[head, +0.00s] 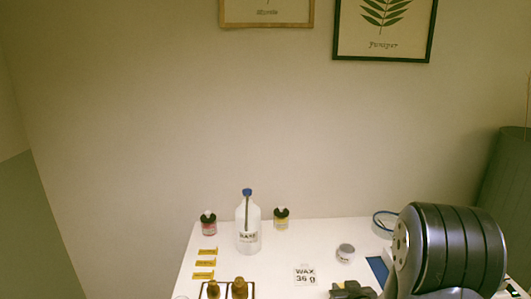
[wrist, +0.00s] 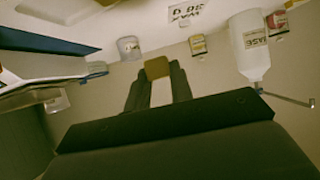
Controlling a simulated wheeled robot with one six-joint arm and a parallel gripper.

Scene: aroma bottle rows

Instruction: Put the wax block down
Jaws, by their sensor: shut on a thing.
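The wax block, a small tan-brown block (wrist: 157,68), sits between the fingertips of my gripper (wrist: 158,80) in the wrist view. The dark fingers are shut on it from both sides. In the head view my gripper (head: 352,290) is at the bottom edge, right of the white card reading WAX 36 g (head: 305,275), and the block cannot be made out there. The card also shows at the top of the wrist view (wrist: 187,12), apart from the block.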

